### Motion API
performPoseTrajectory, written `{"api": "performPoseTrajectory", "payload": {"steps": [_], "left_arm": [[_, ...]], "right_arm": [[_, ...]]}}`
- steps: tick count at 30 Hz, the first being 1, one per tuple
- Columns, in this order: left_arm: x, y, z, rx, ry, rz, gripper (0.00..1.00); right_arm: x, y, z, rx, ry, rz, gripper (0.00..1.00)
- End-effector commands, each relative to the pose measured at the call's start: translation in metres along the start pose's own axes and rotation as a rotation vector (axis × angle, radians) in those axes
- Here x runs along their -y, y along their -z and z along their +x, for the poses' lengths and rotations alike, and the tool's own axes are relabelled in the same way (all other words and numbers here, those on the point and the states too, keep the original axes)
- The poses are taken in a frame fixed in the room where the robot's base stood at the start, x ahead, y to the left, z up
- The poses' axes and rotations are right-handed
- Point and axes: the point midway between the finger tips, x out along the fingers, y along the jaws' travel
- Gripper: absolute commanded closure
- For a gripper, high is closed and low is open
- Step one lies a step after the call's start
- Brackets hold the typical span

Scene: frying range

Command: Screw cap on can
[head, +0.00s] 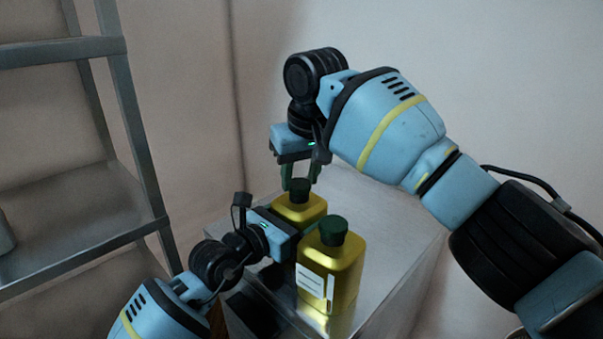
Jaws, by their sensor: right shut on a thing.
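Two yellow cans stand on a metal-topped surface. The rear can (303,211) has a dark cap (299,188) at its top; the front can (340,278) has a dark green cap (334,229) and a white label. My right gripper (300,184) points down over the rear can, its green fingers shut on the dark cap. The cap is at the can's neck; whether it is fully seated cannot be seen. My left gripper (305,232) reaches in from the left between the cans, low beside the rear can. Its fingertips are mostly hidden, so its grip cannot be told.
The metal top (385,215) is clear to the right of the cans. A grey metal shelf rack (140,140) stands at the left. Plain walls close off the back. The front can stands close to my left gripper.

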Motion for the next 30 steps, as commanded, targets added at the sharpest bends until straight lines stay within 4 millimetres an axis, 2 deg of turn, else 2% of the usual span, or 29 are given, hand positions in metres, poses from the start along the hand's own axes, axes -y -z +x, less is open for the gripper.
{"api": "performPoseTrajectory", "payload": {"steps": [12,17,25,26,30], "left_arm": [[0.0001,0.0003,0.0000,-0.001,0.000,0.001,0.79],[0.0004,0.0005,0.0000,-0.001,0.001,0.001,0.79],[0.0004,0.0006,0.0000,-0.001,0.001,0.001,0.79],[0.0004,0.0006,0.0000,-0.001,0.001,0.001,0.79],[0.0004,0.0006,0.0000,-0.001,0.001,0.001,0.79]], "right_arm": [[0.0062,0.0027,-0.0005,-0.003,-0.183,0.668,0.81],[0.0055,0.0023,0.0000,-0.005,-0.212,0.764,0.81],[0.0049,0.0024,-0.0002,-0.006,-0.214,0.767,0.82],[0.0048,0.0024,-0.0002,-0.006,-0.213,0.767,0.58],[0.0048,0.0023,0.0001,-0.005,-0.213,0.766,0.40]]}}
